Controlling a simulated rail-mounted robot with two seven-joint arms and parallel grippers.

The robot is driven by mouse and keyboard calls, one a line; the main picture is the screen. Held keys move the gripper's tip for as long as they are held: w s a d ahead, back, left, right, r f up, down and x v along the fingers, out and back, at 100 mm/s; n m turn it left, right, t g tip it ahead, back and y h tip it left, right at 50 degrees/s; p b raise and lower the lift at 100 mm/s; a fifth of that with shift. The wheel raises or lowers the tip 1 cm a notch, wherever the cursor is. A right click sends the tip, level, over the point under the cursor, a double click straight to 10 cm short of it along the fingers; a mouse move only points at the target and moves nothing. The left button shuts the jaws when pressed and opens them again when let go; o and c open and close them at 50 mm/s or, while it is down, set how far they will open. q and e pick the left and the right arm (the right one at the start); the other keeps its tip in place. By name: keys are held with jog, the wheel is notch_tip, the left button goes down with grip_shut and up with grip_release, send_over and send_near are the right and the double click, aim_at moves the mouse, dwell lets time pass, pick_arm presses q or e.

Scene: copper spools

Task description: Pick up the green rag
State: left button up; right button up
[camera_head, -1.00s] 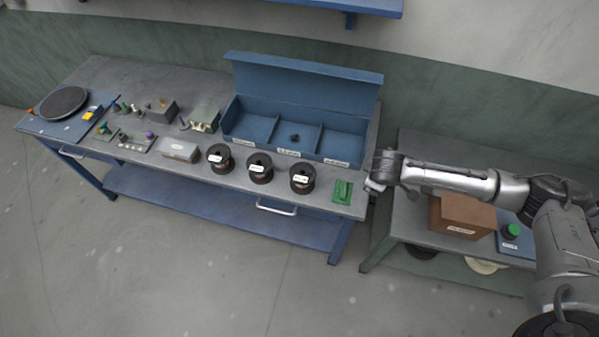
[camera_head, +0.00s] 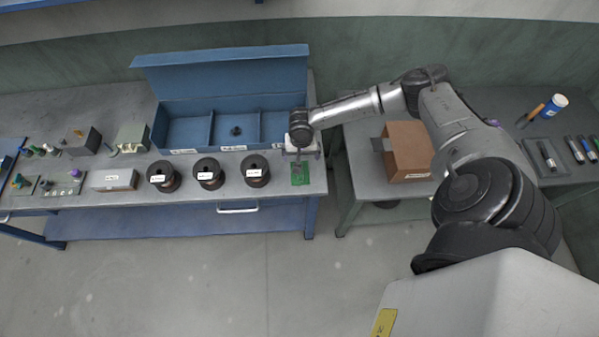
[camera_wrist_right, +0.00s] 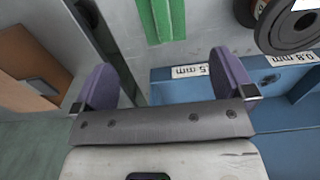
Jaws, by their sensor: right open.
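The green rag (camera_head: 300,174) lies folded on the right end of the grey workbench, right of the copper spools. In the right wrist view the rag (camera_wrist_right: 162,18) shows at the top, beyond the fingers. My right gripper (camera_head: 299,158) hangs over the bench right at the rag's back edge, partly covering it. In the right wrist view its two purple fingers (camera_wrist_right: 164,88) are spread apart with nothing between them. My left gripper is not in view.
Several dark spools, including the nearest one (camera_head: 255,171), stand in a row left of the rag. A blue compartment box (camera_head: 183,131) stands behind them. A cardboard box (camera_head: 408,150) sits on the side table at right, across a gap.

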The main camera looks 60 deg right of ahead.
notch_tip(320, 180, down, 12)
jog(key=shift+w+r, duration=0.15)
jog(key=shift+r, duration=0.1)
dwell(0.5)
jog(key=c, duration=0.9)
